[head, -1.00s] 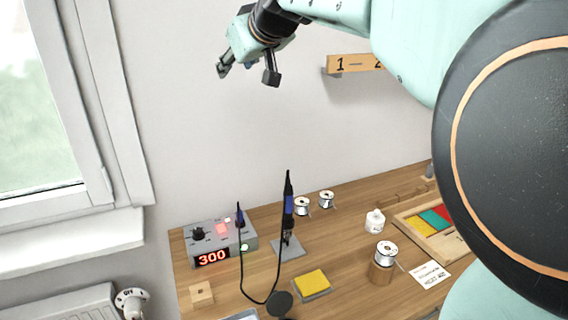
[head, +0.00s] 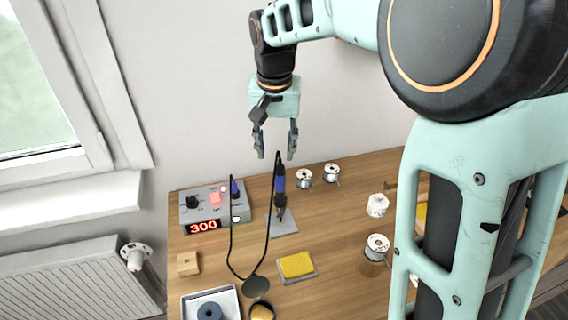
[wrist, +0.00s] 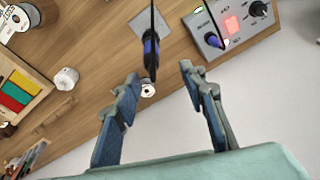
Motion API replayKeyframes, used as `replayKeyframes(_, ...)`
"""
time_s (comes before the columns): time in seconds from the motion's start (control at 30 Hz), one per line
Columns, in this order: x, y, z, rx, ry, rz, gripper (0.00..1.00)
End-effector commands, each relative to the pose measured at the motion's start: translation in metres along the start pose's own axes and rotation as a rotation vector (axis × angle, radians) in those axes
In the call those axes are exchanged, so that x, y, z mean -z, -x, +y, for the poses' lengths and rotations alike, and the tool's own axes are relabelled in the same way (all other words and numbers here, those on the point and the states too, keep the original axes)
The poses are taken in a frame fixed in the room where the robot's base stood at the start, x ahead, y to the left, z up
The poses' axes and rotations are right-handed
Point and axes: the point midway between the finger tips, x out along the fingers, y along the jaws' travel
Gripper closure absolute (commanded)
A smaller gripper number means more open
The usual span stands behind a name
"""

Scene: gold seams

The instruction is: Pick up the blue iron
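The blue iron (head: 279,183) is a soldering iron with a blue grip and black ends. It stands upright in its stand on a grey base plate (head: 289,224), beside the grey station (head: 212,206) that reads 300. A black cord loops from it. My gripper (head: 275,157) is open and empty, pointing down just above the iron's top end in the head view. In the wrist view the iron (wrist: 151,48) shows ahead of and between the spread fingers (wrist: 158,70). I cannot tell whether the fingers touch it.
Two solder spools (head: 304,179) stand behind the iron. A yellow sponge (head: 296,265) lies in front, with a grey tray (head: 186,304) at front left. A white bottle (head: 377,205) and another spool (head: 376,247) stand to the right. The wall is close behind the table.

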Motion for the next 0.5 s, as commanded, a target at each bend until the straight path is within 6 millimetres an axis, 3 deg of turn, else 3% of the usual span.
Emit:
replayKeyframes(0.17, -0.010, -0.010, 0.009, -0.032, -0.045, -0.039, 0.62)
replayKeyframes(0.5, -0.013, -0.057, 0.011, -0.033, -0.048, -0.040, 0.62)
